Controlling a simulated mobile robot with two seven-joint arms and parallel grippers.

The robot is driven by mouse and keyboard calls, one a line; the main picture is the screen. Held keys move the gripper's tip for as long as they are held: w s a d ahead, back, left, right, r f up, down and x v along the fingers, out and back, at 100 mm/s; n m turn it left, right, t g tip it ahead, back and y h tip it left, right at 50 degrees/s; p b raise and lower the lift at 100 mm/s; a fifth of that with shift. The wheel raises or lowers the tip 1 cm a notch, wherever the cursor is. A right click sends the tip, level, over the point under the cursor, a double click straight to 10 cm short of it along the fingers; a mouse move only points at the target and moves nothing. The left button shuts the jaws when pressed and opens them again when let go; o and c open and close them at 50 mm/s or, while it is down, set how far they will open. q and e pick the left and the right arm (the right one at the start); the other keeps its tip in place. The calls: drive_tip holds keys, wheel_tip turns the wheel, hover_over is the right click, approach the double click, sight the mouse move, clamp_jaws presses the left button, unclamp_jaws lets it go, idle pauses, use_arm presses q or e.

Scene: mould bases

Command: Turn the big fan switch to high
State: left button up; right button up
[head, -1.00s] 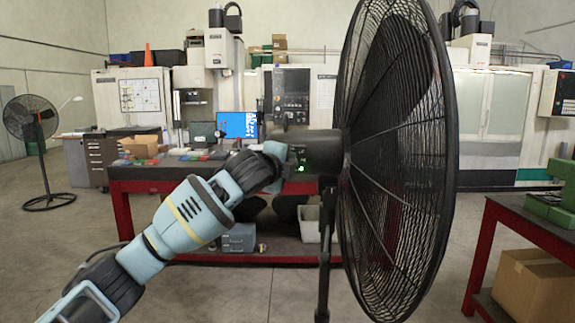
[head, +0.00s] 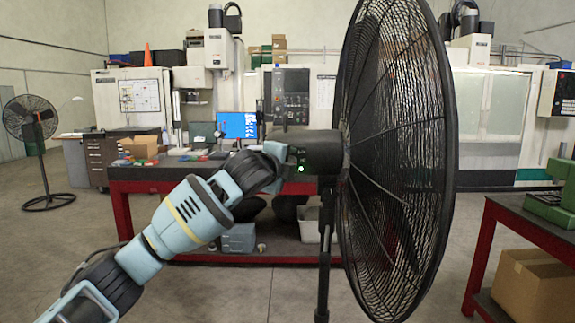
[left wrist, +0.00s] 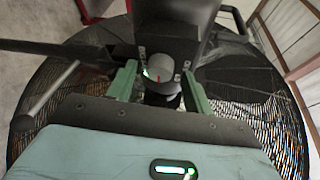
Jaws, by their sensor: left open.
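The big black fan (head: 395,150) stands upright in front of me, its round cage seen nearly edge-on in the head view. Its dark motor housing (head: 318,148) is to the left of the cage, with a small green light lit on it. In the left wrist view, the round fan switch (left wrist: 160,67) with a red mark is on the housing's end. My left gripper (left wrist: 161,88) is open, its two green fingers on either side of the switch. I cannot tell whether they touch it. In the head view, this gripper (head: 288,162) is at the housing's left end, its fingers mostly hidden. My right gripper is out of view.
A red-framed workbench (head: 125,215) with a monitor (head: 237,125) stands behind the fan. Another red-framed bench (head: 482,245) is at the right, with a cardboard box (head: 535,285) under it. A smaller fan (head: 32,120) stands far left. The floor at front left is open.

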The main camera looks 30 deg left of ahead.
use_arm(q)
drive_tip(key=s+d, duration=0.1)
drive_tip(key=s, duration=0.6)
drive_tip(key=shift+s+r, duration=0.25)
drive_tip(key=shift+r, duration=0.2)
drive_tip(key=shift+d, duration=0.15)
